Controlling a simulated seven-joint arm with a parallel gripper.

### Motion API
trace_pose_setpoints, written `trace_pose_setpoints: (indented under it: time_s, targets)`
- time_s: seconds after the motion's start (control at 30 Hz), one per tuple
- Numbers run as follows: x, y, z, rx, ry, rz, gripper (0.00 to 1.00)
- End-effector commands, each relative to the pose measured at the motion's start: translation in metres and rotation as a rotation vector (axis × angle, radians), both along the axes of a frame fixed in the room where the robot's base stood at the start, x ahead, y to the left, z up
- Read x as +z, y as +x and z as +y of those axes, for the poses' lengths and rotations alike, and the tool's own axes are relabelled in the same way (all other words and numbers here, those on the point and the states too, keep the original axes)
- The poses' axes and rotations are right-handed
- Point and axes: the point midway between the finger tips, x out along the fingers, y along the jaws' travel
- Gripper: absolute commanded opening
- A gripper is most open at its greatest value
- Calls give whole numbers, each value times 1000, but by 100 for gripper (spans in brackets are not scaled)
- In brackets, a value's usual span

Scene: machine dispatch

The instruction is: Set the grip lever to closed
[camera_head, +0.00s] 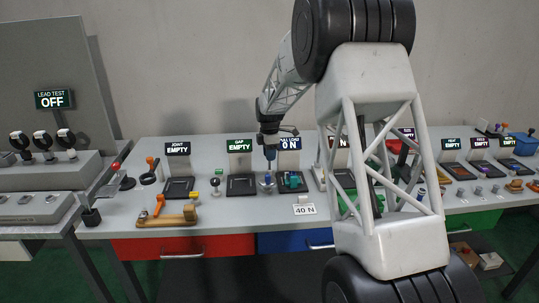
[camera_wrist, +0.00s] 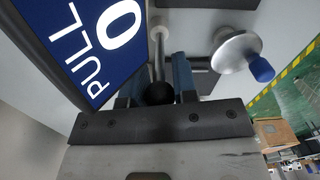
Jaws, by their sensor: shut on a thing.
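My gripper (camera_head: 269,154) points down over the pull-load station near the middle of the bench. In the wrist view, its blue fingers (camera_wrist: 159,74) are shut on a lever, a thin steel rod with a black ball knob (camera_wrist: 160,94). The rod runs from a pale round pivot to the knob between the fingers. I take this to be the grip lever; no label on it is readable. The lever is too small to make out in the head view.
A silver handwheel with a blue knob (camera_wrist: 238,52) is close to the right of the fingers. A "40 N" card (camera_head: 304,209) is at the bench front. The gap station display (camera_head: 240,146) reads EMPTY.

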Motion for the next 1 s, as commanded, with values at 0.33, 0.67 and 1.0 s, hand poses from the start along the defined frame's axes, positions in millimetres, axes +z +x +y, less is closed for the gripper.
trace_pose_setpoints:
  time_s: [0.33, 0.67, 1.0]
  targets:
    - [0, 5, -1, -1, 0, 75, 0]
    - [0, 5, -1, 0, 0, 75, 49]
    - [0, 5, 0, 0, 1, 74, 52]
